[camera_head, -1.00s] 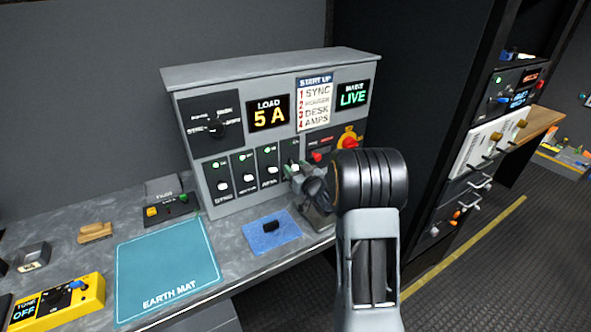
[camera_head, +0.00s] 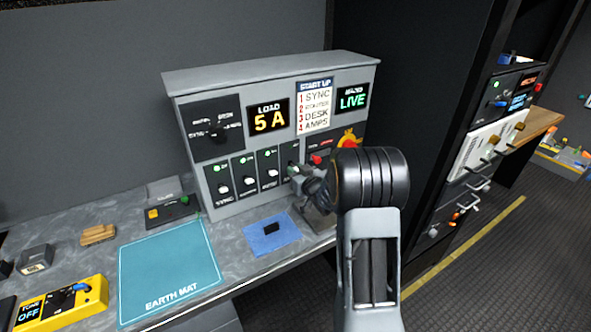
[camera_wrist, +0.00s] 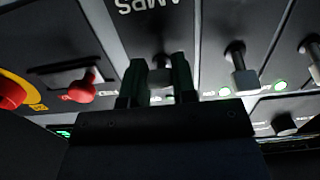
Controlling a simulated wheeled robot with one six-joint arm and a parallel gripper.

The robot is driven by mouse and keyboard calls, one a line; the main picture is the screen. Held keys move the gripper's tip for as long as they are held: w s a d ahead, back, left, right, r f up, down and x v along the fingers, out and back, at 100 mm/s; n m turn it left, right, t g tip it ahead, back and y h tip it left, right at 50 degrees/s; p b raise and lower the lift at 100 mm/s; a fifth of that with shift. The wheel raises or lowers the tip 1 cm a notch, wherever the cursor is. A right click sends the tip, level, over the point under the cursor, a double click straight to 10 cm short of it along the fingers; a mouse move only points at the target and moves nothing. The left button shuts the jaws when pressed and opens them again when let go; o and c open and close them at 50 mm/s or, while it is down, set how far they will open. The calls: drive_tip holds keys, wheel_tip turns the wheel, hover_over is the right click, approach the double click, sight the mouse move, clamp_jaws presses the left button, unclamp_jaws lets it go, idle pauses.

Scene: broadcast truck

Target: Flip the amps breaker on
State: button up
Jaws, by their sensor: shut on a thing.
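The amps breaker is the rightmost of the breakers low on the grey panel (camera_head: 200,112). Its label, AMPS, shows upside down in the wrist view. My gripper (camera_head: 292,170) is at this breaker and mostly covers it in the head view. In the wrist view, my gripper's two dark fingers (camera_wrist: 157,76) stand on either side of the amps breaker lever (camera_wrist: 160,73) and are shut on it. The lever's exact position and its lamp are hard to make out behind the fingers.
The sync (camera_head: 223,187), router (camera_head: 248,179) and desk (camera_head: 271,173) breakers sit left of it, with green lamps. A red lever (camera_wrist: 80,90) is close by. The load display (camera_head: 268,117) reads 5 A. A blue cloth (camera_head: 262,243) lies on the bench below.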

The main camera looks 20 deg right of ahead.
drive_tip(key=r+g+p, duration=0.2)
drive_tip(key=p, duration=0.2)
drive_tip(key=shift+p, duration=0.35)
drive_tip(key=g+p, duration=0.1)
drive_tip(key=p, duration=0.1)
drive_tip(key=g+p, duration=0.1)
drive_tip(key=p, duration=0.2)
drive_tip(key=shift+r, duration=0.25)
drive_tip(key=g+p, duration=0.2)
drive_tip(key=p, duration=0.2)
drive_tip(key=shift+f+h, duration=0.1)
drive_tip(key=shift+h, duration=0.3)
drive_tip(key=shift+g, duration=0.3)
drive_tip(key=shift+f, duration=0.1)
drive_tip(key=o, duration=0.9)
drive_tip(key=v, duration=1.3)
drive_tip(key=shift+s+r, duration=0.25)
drive_tip(key=shift+r, duration=0.05)
